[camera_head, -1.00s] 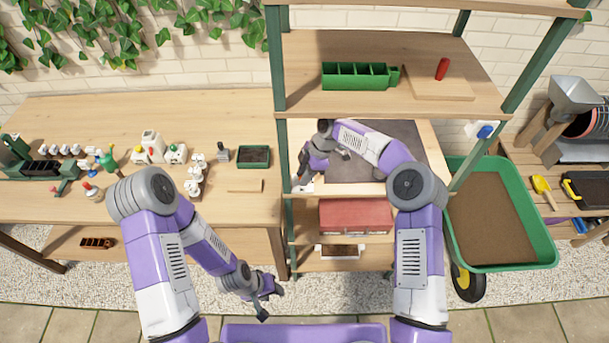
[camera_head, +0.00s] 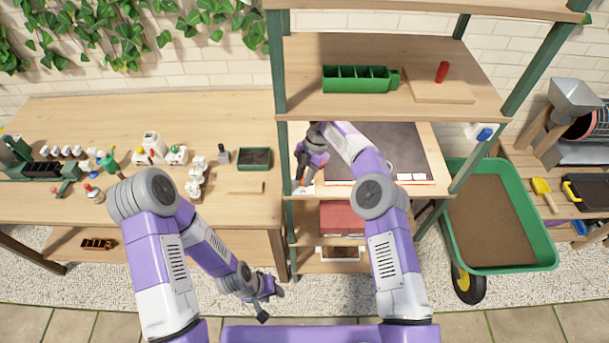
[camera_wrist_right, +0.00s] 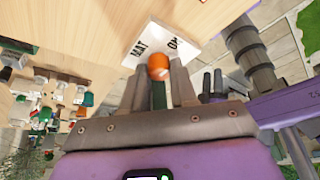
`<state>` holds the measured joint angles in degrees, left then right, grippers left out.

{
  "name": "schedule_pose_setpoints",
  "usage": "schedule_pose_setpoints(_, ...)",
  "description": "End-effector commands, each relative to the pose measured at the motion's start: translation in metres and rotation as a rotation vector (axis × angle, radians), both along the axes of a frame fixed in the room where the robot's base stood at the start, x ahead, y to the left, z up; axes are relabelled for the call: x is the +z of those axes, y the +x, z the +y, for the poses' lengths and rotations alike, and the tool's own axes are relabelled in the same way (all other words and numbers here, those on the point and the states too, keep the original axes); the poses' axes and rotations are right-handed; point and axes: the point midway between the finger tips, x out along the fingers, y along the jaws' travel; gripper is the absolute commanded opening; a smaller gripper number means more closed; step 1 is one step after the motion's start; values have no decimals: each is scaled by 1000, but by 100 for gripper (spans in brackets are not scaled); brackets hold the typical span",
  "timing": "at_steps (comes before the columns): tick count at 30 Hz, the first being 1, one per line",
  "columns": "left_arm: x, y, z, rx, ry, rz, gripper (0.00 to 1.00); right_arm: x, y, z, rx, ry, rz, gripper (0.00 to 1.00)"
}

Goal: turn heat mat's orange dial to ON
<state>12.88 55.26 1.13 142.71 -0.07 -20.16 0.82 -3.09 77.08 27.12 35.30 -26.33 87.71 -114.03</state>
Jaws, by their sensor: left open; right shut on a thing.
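The dark heat mat (camera_head: 405,145) lies on the middle shelf of the rack. At the shelf's front left is a white control plate (camera_head: 303,188). In the right wrist view the plate (camera_wrist_right: 172,42) carries the words MAT and ON. The orange dial (camera_wrist_right: 158,66) is in front of the plate, between my right fingertips. My right gripper (camera_wrist_right: 157,75) is shut on the dial; it also shows at the shelf's front left in the head view (camera_head: 303,180). The dial's pointing direction is hard to tell. My left gripper (camera_head: 268,301) is open and empty, low in front of the bench.
A green divided tray (camera_head: 358,79) and a red object (camera_head: 442,70) are on the shelf above. A rack post (camera_head: 281,90) stands close left of my right gripper. A green wheelbarrow (camera_head: 545,232) stands at right. The bench (camera_head: 90,115) holds several small items.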

Motion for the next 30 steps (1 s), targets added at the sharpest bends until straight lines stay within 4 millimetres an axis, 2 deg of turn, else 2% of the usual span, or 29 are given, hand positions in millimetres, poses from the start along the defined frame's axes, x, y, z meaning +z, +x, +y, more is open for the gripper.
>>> schedule_pose_setpoints(10,0,0,0,0,0,0,43,0,0,0,3,-1,-2,0)
schedule_pose_setpoints(11,0,0,0,0,0,0,43,0,0,0,3,-1,-2,28)
schedule_pose_setpoints(13,0,0,0,0,0,0,43,0,0,0,3,-1,-2,37)
schedule_pose_setpoints(23,0,0,0,0,0,0,43,0,0,0,-5,-1,-1,37)
schedule_pose_setpoints(30,-3,0,0,0,0,0,43,0,-1,-2,-118,0,0,37)
